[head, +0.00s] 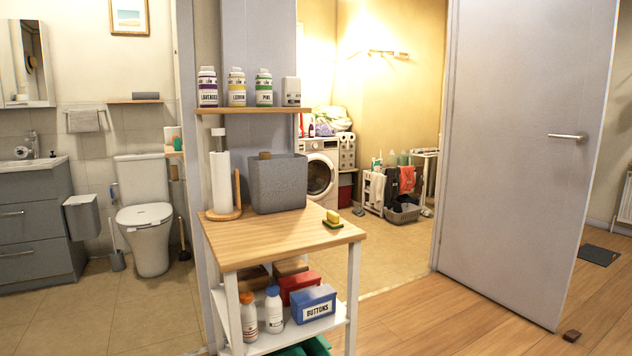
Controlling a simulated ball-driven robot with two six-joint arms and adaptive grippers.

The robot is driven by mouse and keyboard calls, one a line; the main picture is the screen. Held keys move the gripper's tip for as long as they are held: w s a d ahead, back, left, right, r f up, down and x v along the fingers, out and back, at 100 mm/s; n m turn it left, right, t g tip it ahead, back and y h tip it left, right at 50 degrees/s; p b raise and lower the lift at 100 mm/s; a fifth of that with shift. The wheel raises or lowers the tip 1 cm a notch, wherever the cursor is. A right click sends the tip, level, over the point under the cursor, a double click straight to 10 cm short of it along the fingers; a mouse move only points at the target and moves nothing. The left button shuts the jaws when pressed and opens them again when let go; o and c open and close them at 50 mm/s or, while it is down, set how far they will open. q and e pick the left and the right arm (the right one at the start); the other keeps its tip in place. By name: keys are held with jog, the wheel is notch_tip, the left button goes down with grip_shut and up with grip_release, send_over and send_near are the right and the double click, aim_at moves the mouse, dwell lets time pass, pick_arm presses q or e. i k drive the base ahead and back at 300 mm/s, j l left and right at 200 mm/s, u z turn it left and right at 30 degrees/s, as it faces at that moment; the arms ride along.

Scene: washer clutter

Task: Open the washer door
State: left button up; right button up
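The white front-loading washer (328,145) stands in the far room, seen through the open doorway. Its round door (319,177) faces left of me and looks closed, though it is small and partly hidden by the grey box on the cart. Clothes and bottles are piled on top of the washer. Neither of my grippers shows in the head view.
A wooden-topped cart (236,254) with a grey box (277,184) and paper roll (222,180) stands close in front. A grey door (525,130) stands open at right, with a small brown block (572,336) on the floor. Clear floor leads through the doorway. A laundry basket (402,212) sits beyond.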

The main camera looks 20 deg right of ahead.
aim_at(325, 161)
jog(key=i+l+z, duration=0.55)
jog(key=z, duration=0.15)
jog(key=i+l+z, duration=0.1)
jog(key=i+z, duration=0.25)
jog(key=i+l+z, duration=0.25)
jog(key=z, duration=0.2)
jog(key=i+z, duration=0.9)
jog(key=i+u, duration=0.15)
jog(key=i, duration=0.3)
jog(key=i+l+u, duration=0.15)
jog(key=i, duration=0.35)
jog(key=i+j+u, duration=0.15)
jog(key=i+u, duration=0.55)
jog(key=u, duration=0.2)
jog(key=i+u, duration=0.45)
jog(key=i+j+u, duration=0.15)
jog(key=i+u, duration=0.25)
jog(key=i, duration=0.45)
jog(key=i+l+u, duration=0.15)
jog(key=i+u, duration=0.2)
jog(key=i, duration=0.5)
jog(key=i+l+u, duration=0.4)
jog(key=i+l, duration=0.2)
jog(key=i, duration=0.4)
jog(key=i+l+u, duration=0.4)
jog(key=i+l, duration=0.45)
jog(key=l, duration=0.05)
